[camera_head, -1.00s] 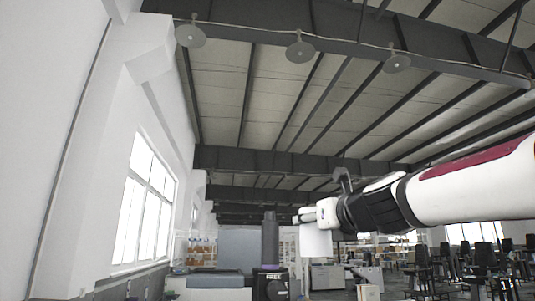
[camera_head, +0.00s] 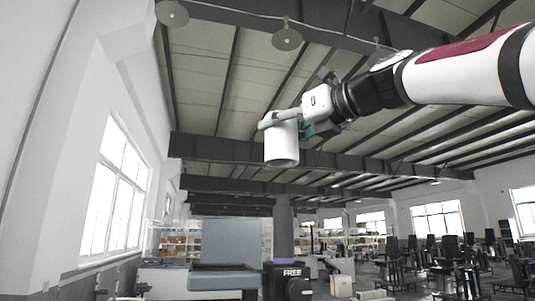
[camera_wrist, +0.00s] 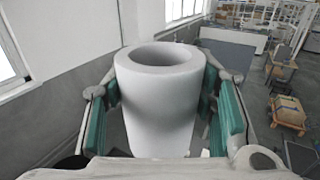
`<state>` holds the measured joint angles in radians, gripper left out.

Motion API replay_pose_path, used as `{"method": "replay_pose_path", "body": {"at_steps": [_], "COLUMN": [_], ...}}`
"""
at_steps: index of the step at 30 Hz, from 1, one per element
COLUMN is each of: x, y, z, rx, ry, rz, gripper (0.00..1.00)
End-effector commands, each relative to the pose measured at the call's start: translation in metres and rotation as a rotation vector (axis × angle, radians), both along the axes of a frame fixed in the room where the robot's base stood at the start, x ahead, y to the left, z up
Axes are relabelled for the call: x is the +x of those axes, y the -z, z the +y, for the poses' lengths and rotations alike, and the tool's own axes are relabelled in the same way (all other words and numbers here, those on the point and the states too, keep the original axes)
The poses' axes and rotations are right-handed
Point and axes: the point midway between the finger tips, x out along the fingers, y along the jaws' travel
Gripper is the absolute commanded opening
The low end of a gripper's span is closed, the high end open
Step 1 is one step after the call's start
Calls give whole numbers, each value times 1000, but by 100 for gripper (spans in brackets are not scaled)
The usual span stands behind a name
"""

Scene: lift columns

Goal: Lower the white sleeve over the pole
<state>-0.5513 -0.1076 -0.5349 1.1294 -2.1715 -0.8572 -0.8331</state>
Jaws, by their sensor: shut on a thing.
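The white sleeve (camera_head: 282,144) is a hollow white cylinder, held upright in the air in the head view. My gripper (camera_head: 287,124) is shut on it near its upper part. In the wrist view the sleeve (camera_wrist: 158,95) fills the middle between the green finger pads, with its round opening facing up. The pole (camera_head: 284,228) is a grey upright column on a dark base marked FREE (camera_head: 287,281). In the head view the sleeve appears above the pole's top, with a gap between them. The pole is not visible in the wrist view.
A grey flat-topped unit (camera_head: 225,279) stands left of the pole, with a grey panel (camera_head: 230,240) behind it. A windowed wall (camera_head: 118,195) is at the left. Chairs and desks (camera_head: 450,262) stand at the right. The air around the sleeve looks clear.

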Motion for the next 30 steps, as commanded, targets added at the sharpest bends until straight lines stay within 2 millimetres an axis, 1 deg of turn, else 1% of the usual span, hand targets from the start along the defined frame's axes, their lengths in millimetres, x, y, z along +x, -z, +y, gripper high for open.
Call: {"method": "replay_pose_path", "body": {"at_steps": [6,15,21,30], "x": [3,1,1,1], "y": [19,39,45,45], "z": [0,-1,0,0], "rx": [3,2,1,1], "ry": [-2,2,1,1], "rz": [0,-1,-2,-2], "gripper": [17,17,17,17]}}
